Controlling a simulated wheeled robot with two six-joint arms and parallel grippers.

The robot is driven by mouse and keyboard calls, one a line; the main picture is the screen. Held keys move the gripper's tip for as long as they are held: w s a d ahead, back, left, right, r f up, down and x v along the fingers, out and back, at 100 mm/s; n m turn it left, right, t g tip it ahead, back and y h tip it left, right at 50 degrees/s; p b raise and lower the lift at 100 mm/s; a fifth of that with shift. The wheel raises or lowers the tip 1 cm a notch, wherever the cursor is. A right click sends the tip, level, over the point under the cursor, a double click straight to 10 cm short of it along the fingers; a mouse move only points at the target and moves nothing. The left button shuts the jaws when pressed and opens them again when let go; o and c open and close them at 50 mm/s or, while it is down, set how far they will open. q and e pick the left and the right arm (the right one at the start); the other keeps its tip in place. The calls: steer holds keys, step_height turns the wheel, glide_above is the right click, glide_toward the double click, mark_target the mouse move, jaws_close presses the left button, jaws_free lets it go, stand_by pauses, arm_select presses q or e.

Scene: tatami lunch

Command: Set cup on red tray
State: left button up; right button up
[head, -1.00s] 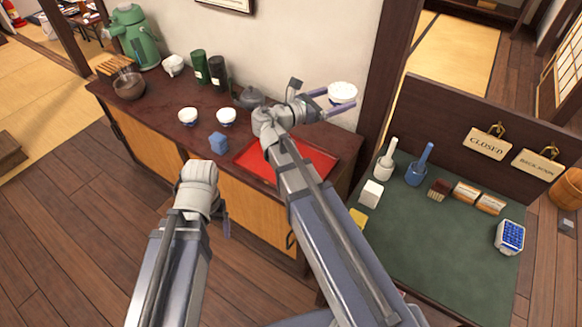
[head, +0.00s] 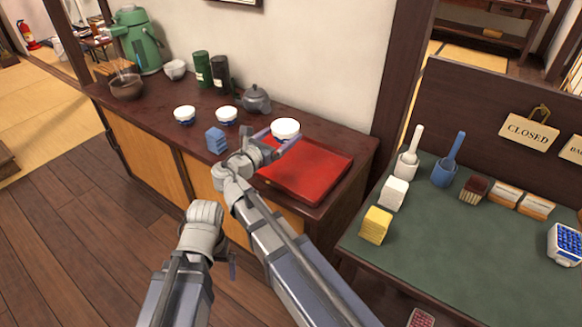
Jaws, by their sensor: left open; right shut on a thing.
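A white cup (head: 285,126) is held between the fingers of my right gripper (head: 276,139). It appears at the back left corner of the red tray (head: 322,172), which lies at the right end of the dark counter. I cannot tell whether the cup touches the tray or is above it. My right arm hides the tray's front left part. My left gripper (head: 232,266) hangs low in front of the counter, apart from everything; its fingers are mostly hidden behind its wrist.
Canisters (head: 202,68) and a green flask (head: 138,40) stand further left. A green-topped table (head: 440,235) with several items is at right.

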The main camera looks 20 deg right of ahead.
mark_target(283, 170)
arm_select(q)
step_height(283, 170, down, 10)
steer(key=b, duration=1)
steer(key=shift+a, duration=0.15)
arm_select(e)
steer(key=shift+f, duration=5)
steer(key=shift+f, duration=0.25)
steer(key=o, duration=1.1)
steer(key=shift+r, duration=0.1)
arm_select(q)
steer(key=shift+f, duration=0.15)
arm_select(e)
steer(key=shift+r, duration=0.1)
